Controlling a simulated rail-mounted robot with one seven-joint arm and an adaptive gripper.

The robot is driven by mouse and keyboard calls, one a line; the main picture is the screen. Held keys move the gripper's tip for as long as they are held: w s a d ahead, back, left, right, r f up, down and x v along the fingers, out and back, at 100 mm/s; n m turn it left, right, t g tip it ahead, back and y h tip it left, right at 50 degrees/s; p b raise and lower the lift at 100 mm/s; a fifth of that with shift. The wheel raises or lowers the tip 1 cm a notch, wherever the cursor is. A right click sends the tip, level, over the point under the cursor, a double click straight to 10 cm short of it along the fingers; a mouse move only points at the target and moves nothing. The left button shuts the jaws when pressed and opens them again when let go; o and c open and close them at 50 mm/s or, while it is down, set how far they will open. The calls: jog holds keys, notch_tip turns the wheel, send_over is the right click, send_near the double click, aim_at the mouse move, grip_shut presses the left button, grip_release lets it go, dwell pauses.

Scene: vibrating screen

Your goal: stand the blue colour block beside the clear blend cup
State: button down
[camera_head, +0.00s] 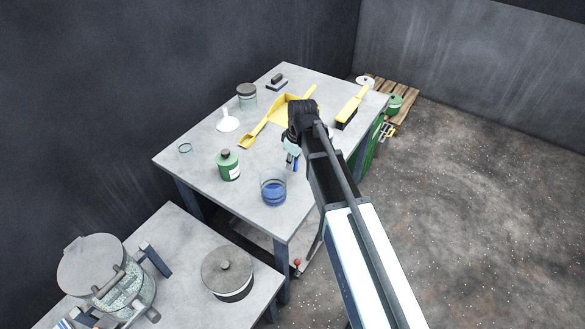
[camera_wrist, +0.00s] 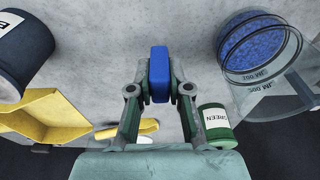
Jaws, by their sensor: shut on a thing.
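The blue colour block (camera_wrist: 160,75) is held upright between the two fingers of my gripper (camera_wrist: 160,92) in the wrist view. In the head view only a small blue sliver of it (camera_head: 295,164) shows below my gripper (camera_head: 291,158). Whether the block touches the table cannot be told. The clear blend cup (camera_head: 273,192) stands on the table with blue contents, near the front corner, below and left of my gripper. The cup also shows at the upper right of the wrist view (camera_wrist: 285,75), apart from the block.
A green bottle (camera_head: 228,165) stands left of the cup. Bare tabletop (camera_head: 200,160) shows at left.

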jog(key=shift+f+p, duration=0.3)
jog(key=shift+f, duration=1.5)
jog(key=shift+f, duration=0.1)
jog(key=c, duration=1.1)
grip_release()
notch_tip(320, 180, up, 12)
jog(key=d+b, duration=0.1)
jog(key=b, duration=0.1)
jog(key=shift+s+d, duration=0.3)
jog(key=shift+s, duration=0.15)
